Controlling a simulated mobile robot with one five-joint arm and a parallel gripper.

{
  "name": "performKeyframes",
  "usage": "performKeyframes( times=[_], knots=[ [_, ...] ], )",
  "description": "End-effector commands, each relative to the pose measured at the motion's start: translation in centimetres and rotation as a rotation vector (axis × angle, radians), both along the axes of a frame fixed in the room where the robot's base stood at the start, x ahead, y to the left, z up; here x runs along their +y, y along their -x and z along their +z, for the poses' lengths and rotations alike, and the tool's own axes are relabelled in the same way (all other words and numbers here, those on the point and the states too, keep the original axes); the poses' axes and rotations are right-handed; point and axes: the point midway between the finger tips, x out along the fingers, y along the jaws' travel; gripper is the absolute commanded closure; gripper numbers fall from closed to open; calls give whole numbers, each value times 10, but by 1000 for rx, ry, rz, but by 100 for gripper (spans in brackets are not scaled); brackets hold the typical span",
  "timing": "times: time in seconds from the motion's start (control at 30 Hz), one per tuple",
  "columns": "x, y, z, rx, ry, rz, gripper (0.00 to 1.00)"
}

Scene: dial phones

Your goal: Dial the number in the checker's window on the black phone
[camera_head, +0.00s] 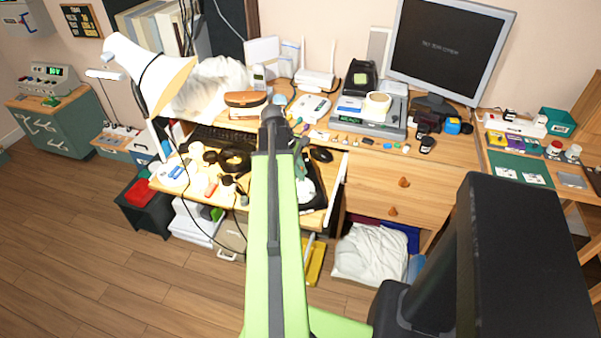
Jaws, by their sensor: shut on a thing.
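A black object with a pale round part (318,196) sits on the pulled-out desk tray, right of my green arm. It may be the black phone, but my arm hides much of it and I cannot read its dial. A grey box with a small lit green window (54,71) stands on the far-left cabinet. It may be the checker, and its digits are too small to read. My arm reaches over the desk, its dark joint (272,116) above the tray. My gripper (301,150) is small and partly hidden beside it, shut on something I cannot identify.
A monitor (447,45), a grey scale-like device (367,124) and an upright black device (360,79) stand on the desk. The wooden floor (90,250) at left is clear.

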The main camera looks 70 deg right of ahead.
Motion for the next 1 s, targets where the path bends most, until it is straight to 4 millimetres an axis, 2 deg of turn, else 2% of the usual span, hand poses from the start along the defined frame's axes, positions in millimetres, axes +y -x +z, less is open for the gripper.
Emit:
performKeyframes(
  times=[0.4,0.7,1.0],
  knots=[
    [-1,-1,-2,0,0,1,100],
    [-6,10,-3,0,0,0,100],
    [-6,11,-3,0,1,1,100]
  ],
)
